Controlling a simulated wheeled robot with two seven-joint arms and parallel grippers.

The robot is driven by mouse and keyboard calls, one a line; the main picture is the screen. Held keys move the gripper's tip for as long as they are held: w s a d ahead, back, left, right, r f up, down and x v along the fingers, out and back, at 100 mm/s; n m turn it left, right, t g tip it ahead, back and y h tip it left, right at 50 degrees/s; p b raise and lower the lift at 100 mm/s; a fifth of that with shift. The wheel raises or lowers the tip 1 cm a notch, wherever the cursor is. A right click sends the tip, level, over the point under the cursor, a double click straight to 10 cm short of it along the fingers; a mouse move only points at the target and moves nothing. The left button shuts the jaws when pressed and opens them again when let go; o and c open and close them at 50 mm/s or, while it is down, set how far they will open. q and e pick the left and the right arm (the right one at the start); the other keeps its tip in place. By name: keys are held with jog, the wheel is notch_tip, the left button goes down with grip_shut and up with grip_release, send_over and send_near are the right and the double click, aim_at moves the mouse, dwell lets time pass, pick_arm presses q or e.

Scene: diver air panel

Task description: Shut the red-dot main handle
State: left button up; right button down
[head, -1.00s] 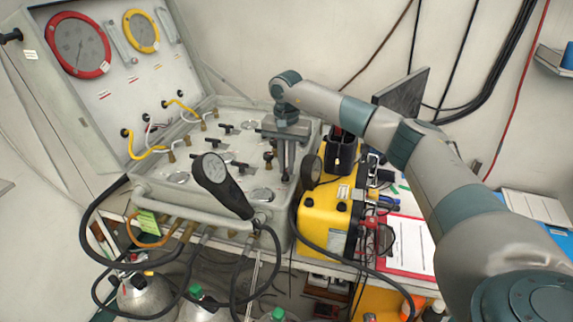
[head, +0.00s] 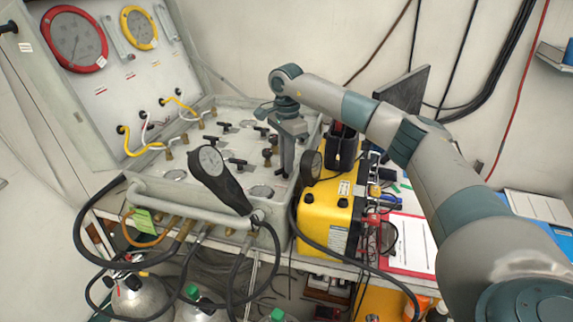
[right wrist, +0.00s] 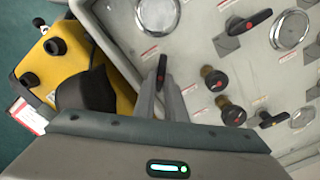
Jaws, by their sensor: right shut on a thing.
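The air panel (head: 236,146) is a grey case top with black handles and brass fittings. In the right wrist view a black handle with a red dot (right wrist: 162,67) stands between the fingertips of my right gripper (right wrist: 161,85), near the panel's edge. The fingers are closed on this handle, which points up the picture. Another black handle with a red dot (right wrist: 250,21) lies slantwise farther right. My left gripper is not in view.
A yellow case (head: 325,215) stands close beside the panel on the right. A black handheld gauge (head: 222,180) with hoses leans over the panel's front. The open lid (head: 95,95) with red and yellow gauges rises behind. Brass knobs (right wrist: 214,78) sit close to the gripped handle.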

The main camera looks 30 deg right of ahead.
jog(key=m+b, duration=0.1)
jog(key=m, duration=0.3)
jog(key=shift+m, duration=0.3)
jog(key=m+b, duration=0.1)
jog(key=m, duration=0.4)
jog(key=shift+s+r, duration=0.1)
jog(key=c, duration=1.8)
grip_release()
jog(key=shift+r, duration=0.1)
